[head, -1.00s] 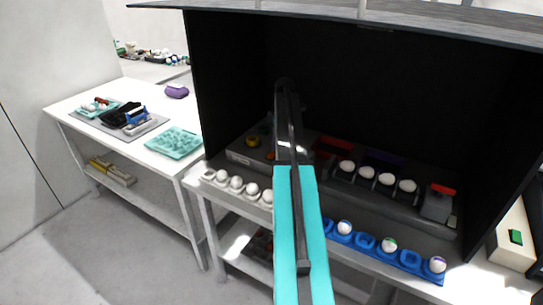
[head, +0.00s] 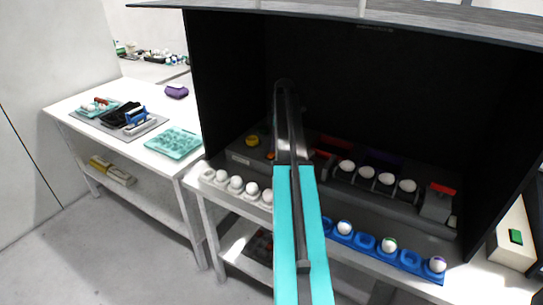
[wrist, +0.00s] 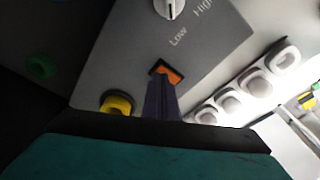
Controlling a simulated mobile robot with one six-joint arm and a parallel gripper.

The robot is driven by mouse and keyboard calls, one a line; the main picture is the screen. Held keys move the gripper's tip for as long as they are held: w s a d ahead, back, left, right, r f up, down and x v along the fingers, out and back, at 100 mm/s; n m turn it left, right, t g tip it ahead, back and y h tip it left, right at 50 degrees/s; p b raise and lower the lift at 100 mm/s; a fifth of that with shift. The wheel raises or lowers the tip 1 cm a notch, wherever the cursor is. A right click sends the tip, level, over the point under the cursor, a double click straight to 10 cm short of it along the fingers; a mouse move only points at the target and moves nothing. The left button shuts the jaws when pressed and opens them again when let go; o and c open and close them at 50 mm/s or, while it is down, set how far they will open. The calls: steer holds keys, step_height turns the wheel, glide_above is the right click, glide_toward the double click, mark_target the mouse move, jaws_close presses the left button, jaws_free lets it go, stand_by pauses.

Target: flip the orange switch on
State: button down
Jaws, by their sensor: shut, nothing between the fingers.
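The orange switch (wrist: 169,73) sits in a dark slot on a grey panel in the wrist view, below a "LOW" label. In the head view a bit of orange (head: 271,155) shows just left of my arm. My gripper (wrist: 161,84) is shut and empty, its fingertips right at the switch and covering its lower part. I cannot tell whether they touch it or which way it is tipped. In the head view my arm hides the fingertips.
A yellow knob (wrist: 117,103) is left of the fingers, a green button (wrist: 41,67) farther left, and a white dial (wrist: 169,7) above. White egg holders (wrist: 229,102) line the right side. A blue tray (head: 365,241) with eggs lies along the front edge.

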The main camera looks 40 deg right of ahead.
steer(key=shift+f, duration=0.45)
stand_by(0.5)
steer(key=shift+r, duration=0.2)
step_height(320, 180, up, 7)
steer(key=p, duration=0.3)
steer(key=shift+f, duration=0.15)
stand_by(0.6)
stand_by(0.6)
